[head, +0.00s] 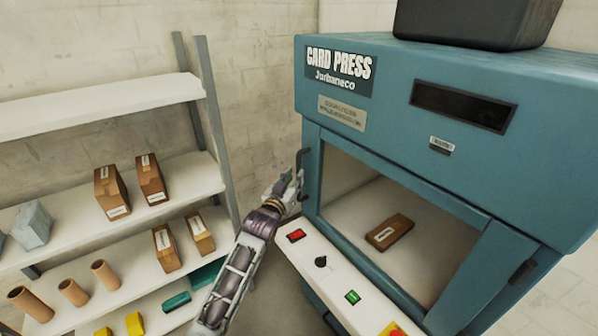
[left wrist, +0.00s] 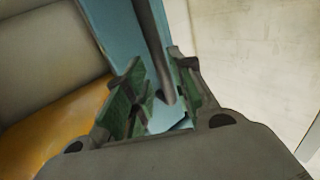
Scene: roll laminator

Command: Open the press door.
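The card press (head: 440,110) is a large blue machine at the right of the head view. Its press door (head: 312,150) is a blue frame around a wide window and looks closed. A dark upright handle (head: 301,168) is on the door's left edge. My left gripper (head: 290,183) is at this handle. In the left wrist view its green-padded fingers (left wrist: 160,88) are apart, with the grey handle bar (left wrist: 155,45) running between them. Gaps seem to show beside the bar; contact is unclear. My right gripper is in neither view.
A brown box (head: 389,232) shows through the door window. Below the door is a white panel (head: 330,270) with a red switch, black knob and green switch. White shelves (head: 190,175) with boxes and tubes stand at left. A dark bin (head: 475,20) sits on the press.

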